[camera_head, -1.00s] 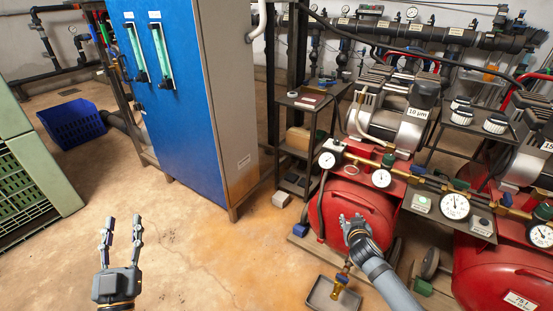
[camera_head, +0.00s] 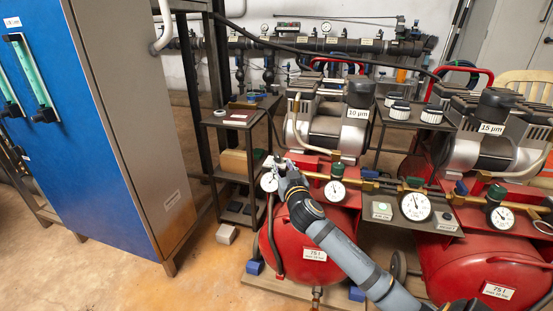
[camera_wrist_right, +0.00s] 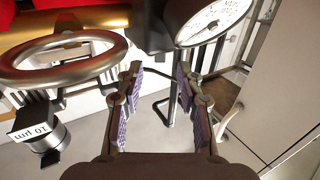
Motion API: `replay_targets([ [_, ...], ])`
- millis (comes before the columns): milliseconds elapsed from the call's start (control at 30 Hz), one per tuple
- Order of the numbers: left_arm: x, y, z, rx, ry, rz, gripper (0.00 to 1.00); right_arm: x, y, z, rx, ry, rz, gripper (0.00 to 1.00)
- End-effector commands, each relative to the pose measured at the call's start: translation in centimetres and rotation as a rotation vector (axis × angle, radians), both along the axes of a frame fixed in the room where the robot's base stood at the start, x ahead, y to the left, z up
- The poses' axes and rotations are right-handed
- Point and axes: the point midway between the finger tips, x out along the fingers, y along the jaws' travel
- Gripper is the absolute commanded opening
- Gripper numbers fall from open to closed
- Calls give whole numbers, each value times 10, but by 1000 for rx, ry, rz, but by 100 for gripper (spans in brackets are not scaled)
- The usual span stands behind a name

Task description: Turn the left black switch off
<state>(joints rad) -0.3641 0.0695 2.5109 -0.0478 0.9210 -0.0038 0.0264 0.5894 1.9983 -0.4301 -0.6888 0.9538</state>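My right gripper (camera_head: 274,168) is at the left end of the brass pipe, above the left red tank (camera_head: 305,250), in front of a small gauge (camera_head: 268,182). In the right wrist view its two fingers (camera_wrist_right: 160,75) are apart with nothing between them. No left black switch can be told for certain; the gripper and arm cover part of this area. A small box with a green top (camera_head: 381,210) and one with a dark top (camera_head: 447,220) sit on the panel between the tanks. My left gripper is out of view.
A white-dialled gauge (camera_wrist_right: 214,20) and a metal ring (camera_wrist_right: 62,58) lie close to the fingers in the wrist view. A blue cabinet (camera_head: 95,130) and dark shelf rack (camera_head: 230,150) stand left. Several gauges line the brass pipe (camera_head: 460,197). Floor at front left is clear.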

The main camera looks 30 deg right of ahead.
Motion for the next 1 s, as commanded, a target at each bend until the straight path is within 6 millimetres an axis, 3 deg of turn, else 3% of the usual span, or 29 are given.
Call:
replay_targets([
  [100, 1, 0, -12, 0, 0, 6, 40, 26, -9, -3, 5, -3, -2, 37],
  [300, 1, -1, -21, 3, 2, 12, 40, 57, -20, -3, 3, -1, -1, 37],
  [700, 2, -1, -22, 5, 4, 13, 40, 67, -23, -1, 0, 1, 1, 37],
  [1000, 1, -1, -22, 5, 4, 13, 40, 67, -23, -1, 0, 1, 1, 0],
])
